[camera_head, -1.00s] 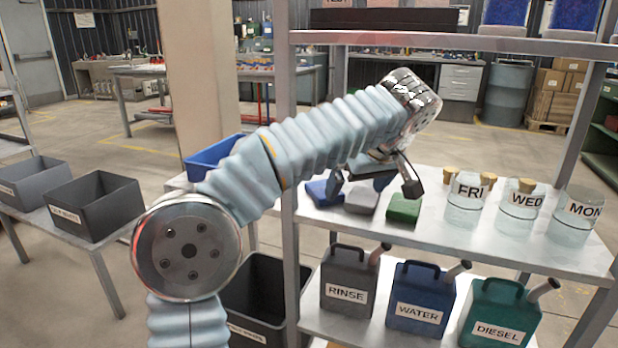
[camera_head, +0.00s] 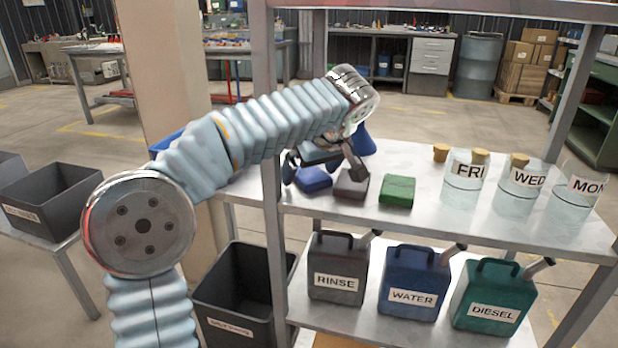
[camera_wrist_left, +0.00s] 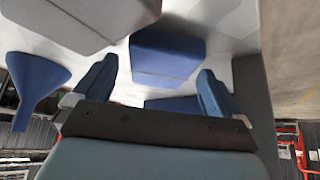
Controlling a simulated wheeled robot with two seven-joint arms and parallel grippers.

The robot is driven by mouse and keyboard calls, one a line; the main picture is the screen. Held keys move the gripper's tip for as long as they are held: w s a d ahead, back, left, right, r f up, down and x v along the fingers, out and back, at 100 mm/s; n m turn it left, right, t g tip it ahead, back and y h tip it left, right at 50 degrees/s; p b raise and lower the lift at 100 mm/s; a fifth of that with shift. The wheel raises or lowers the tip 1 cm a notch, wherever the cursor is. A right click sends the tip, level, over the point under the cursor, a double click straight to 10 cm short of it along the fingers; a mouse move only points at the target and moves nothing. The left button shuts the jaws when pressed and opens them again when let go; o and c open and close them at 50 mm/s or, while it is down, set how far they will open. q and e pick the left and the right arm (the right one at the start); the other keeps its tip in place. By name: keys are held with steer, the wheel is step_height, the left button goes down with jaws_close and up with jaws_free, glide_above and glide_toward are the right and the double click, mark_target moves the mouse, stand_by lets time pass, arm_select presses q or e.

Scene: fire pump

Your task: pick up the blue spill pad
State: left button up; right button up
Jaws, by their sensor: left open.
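The blue spill pad (camera_head: 314,179) lies on the middle shelf, left of a grey pad (camera_head: 351,187) and a green pad (camera_head: 397,191). My left gripper (camera_head: 325,170) is open above the shelf, its fingers over the blue and grey pads. In the left wrist view, the blue pad (camera_wrist_left: 166,55) shows beyond and between the two open fingers (camera_wrist_left: 156,85), with nothing held. The grey pad (camera_wrist_left: 82,18) is at the upper left there. My right gripper is not in view.
A blue funnel (camera_head: 362,140) stands behind the pads. Jars (camera_head: 464,180) with day labels stand at the right of the shelf. Labelled jerrycans (camera_head: 413,285) fill the shelf below. A shelf post (camera_head: 268,120) rises left of the pads. Dark bins (camera_head: 52,205) stand at the left.

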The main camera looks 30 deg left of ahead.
arm_select(q)
steer(key=shift+c, duration=0.2)
steer(key=c, duration=1.2)
steer(key=shift+r, duration=0.15)
